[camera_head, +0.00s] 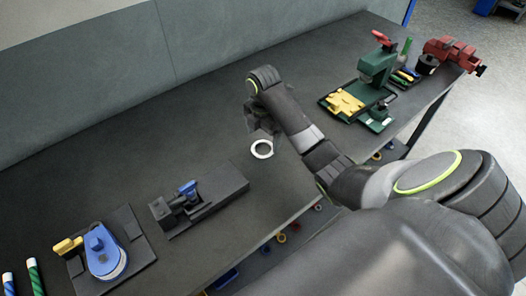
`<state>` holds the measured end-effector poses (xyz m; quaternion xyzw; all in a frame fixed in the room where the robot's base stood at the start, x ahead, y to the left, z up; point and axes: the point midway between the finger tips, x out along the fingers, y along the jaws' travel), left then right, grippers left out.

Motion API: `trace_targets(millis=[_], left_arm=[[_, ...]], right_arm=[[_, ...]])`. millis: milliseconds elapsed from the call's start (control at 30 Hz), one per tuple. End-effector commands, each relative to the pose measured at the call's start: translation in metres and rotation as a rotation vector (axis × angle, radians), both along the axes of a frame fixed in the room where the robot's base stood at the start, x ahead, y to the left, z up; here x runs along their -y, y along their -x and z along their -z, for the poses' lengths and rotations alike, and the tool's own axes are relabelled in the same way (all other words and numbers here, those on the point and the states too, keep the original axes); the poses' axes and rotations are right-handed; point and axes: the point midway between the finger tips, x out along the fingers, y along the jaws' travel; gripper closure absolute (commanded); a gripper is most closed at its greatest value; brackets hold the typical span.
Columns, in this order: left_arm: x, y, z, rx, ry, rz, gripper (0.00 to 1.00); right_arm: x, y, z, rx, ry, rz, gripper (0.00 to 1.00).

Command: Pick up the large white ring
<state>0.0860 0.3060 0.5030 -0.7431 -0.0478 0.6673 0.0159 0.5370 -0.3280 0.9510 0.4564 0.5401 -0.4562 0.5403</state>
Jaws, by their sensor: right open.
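A white ring (253,151) lies flat on the dark workbench (235,235), near the middle of the view. My right arm reaches in from the right. Its gripper (259,123) hangs just behind the ring in the picture, pointing down, and is open. The gripper is dark and small here, so its fingertips are hard to make out. I see nothing held in it, and the ring looks clear of it. My left gripper is out of view.
A small dark vise with a blue handle (188,189) stands left of the ring. A blue and yellow tool (102,253) is at the lower left. A green press (376,66) and a red vise (450,51) stand at the far right. The bench's back wall (205,45) runs behind.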

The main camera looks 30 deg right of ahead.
Motion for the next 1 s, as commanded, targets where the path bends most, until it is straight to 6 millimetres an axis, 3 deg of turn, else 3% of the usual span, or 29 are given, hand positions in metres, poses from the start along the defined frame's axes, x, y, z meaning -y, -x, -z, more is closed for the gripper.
trace_targets(millis=[200,533,900,1000], left_arm=[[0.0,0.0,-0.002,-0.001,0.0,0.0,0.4],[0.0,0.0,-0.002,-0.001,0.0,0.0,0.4],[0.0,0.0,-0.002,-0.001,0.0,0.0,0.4],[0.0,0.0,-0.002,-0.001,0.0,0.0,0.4]], right_arm=[[0.0,0.001,0.032,-0.003,-0.001,0.001,0.11],[0.001,0.0,0.039,0.0,0.001,-0.001,0.13],[0.001,0.0,0.039,0.0,0.001,0.0,0.61],[0.0,0.0,0.038,0.001,0.001,-0.001,0.63]])
